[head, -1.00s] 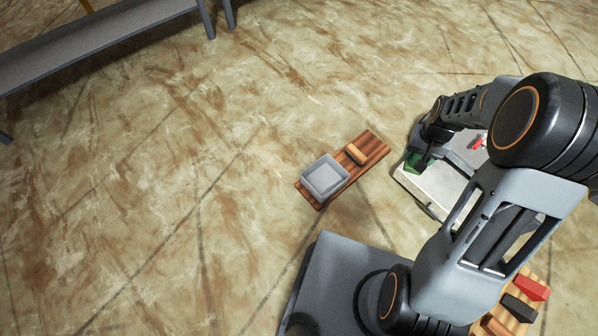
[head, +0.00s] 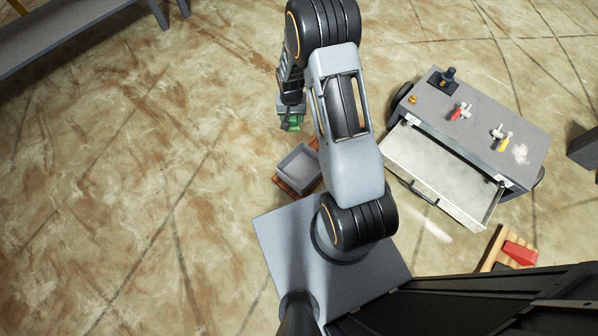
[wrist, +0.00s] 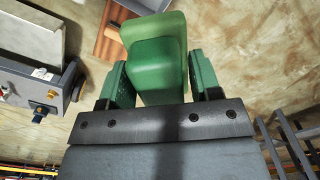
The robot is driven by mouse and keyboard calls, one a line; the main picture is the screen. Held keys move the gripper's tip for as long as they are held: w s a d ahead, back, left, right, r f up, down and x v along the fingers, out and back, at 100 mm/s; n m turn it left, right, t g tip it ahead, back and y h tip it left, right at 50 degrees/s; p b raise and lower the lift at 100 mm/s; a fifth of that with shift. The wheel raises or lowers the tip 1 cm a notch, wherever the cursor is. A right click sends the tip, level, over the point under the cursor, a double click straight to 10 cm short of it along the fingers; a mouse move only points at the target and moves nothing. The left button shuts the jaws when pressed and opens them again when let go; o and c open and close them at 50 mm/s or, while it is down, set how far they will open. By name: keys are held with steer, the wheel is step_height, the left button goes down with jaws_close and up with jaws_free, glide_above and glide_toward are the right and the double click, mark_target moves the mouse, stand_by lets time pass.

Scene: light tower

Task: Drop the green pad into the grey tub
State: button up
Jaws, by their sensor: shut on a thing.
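The green pad (wrist: 157,55) is held between the two green fingers of my gripper (wrist: 160,85) in the wrist view. In the head view my gripper (head: 292,123) hangs above the floor, just beyond the grey tub and slightly left of it, with a little of the green pad (head: 295,119) showing. The grey tub (head: 298,168) is an open square box on a wooden board (head: 284,186). The tub looks empty where I can see into it. My arm hides the right part of the board. The tub is hidden in the wrist view.
A grey cart (head: 480,120) with an open, empty-looking drawer (head: 440,175) stands at the right, with red-handled and yellow-handled items on top. A wooden rack with a red block (head: 519,253) is at lower right. A grey bench (head: 80,35) is at upper left. The left floor is clear.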

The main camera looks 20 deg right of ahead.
steer(key=s+d+f+m+b, duration=0.1)
steer(key=d+f+m+b, duration=0.1)
steer(key=f, duration=1.3)
steer(key=s+d+f+m+b, duration=0.2)
steer(key=f+m+b, duration=0.2)
steer(key=f, duration=1.1)
steer(key=b, duration=0.3)
steer(key=shift+d+f, duration=0.15)
steer(key=shift+f, duration=0.2)
steer(key=o, duration=1.1)
steer(key=shift+c, duration=0.2)
step_height(320, 180, up, 14)
steer(key=p, duration=0.4)
